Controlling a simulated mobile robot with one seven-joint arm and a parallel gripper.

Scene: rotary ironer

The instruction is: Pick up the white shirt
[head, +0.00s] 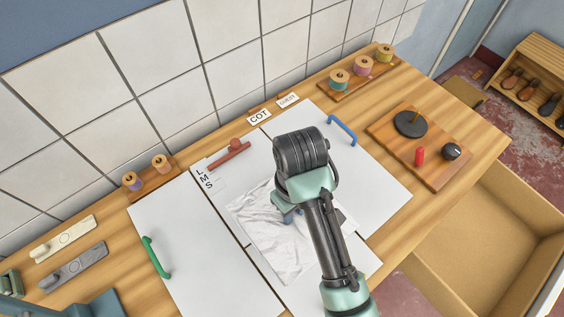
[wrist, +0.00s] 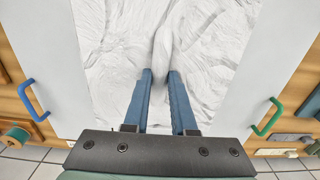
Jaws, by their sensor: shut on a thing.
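The white shirt (head: 280,245) lies crumpled and mostly flat on the middle white board, partly behind my arm in the head view. In the wrist view the shirt (wrist: 215,45) fills the space ahead of the fingers, with a raised fold running between them. My gripper (wrist: 161,75) has its two blue fingers shut on that fold, with a narrow gap of cloth between the tips. In the head view my wrist hides most of the gripper; only a bit of blue finger (head: 291,216) shows, low over the shirt.
White boards carry a green handle (head: 155,257), a red-brown handle (head: 229,154) and a blue handle (head: 342,130). Spools stand along the wall. A wooden control board (head: 405,150) with a red lever and knobs sits right. An open box (head: 490,250) stands beyond the table's right edge.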

